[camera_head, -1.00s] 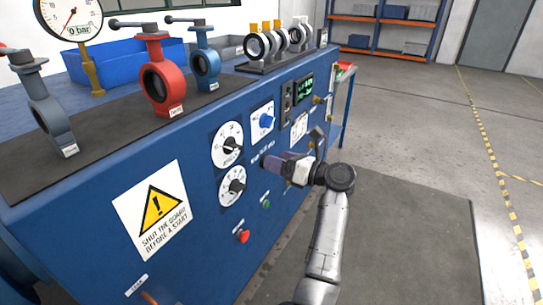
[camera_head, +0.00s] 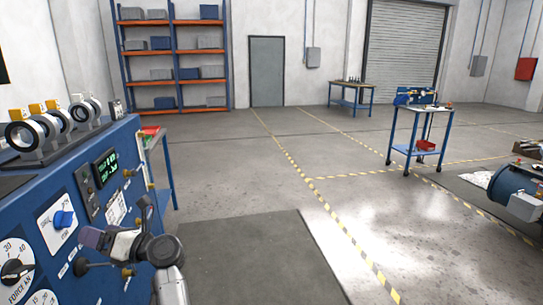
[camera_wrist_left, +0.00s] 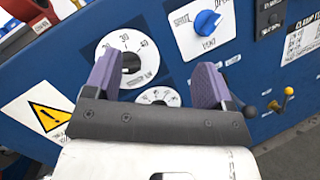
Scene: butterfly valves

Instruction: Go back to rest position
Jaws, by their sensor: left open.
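My left gripper (camera_head: 95,238) is in front of the blue test bench (camera_head: 75,170), by the control panel at the left of the head view. In the left wrist view its two purple fingers (camera_wrist_left: 158,80) stand wide apart with nothing between them. Beyond them are a white force dial (camera_wrist_left: 130,60), partly hidden by a finger, a second dial (camera_wrist_left: 158,96) and a blue knob (camera_wrist_left: 207,23). I cannot tell whether the fingers touch the panel. My right gripper is not in view.
Several ring-shaped valves (camera_head: 60,122) stand on the bench top. A small side table (camera_head: 153,140) adjoins the bench end. Open floor (camera_head: 250,205) lies to the right. A wheeled cart (camera_head: 417,130) and a blue drum-like machine (camera_head: 515,195) stand farther right. Orange-shelved racks (camera_head: 172,60) line the back wall.

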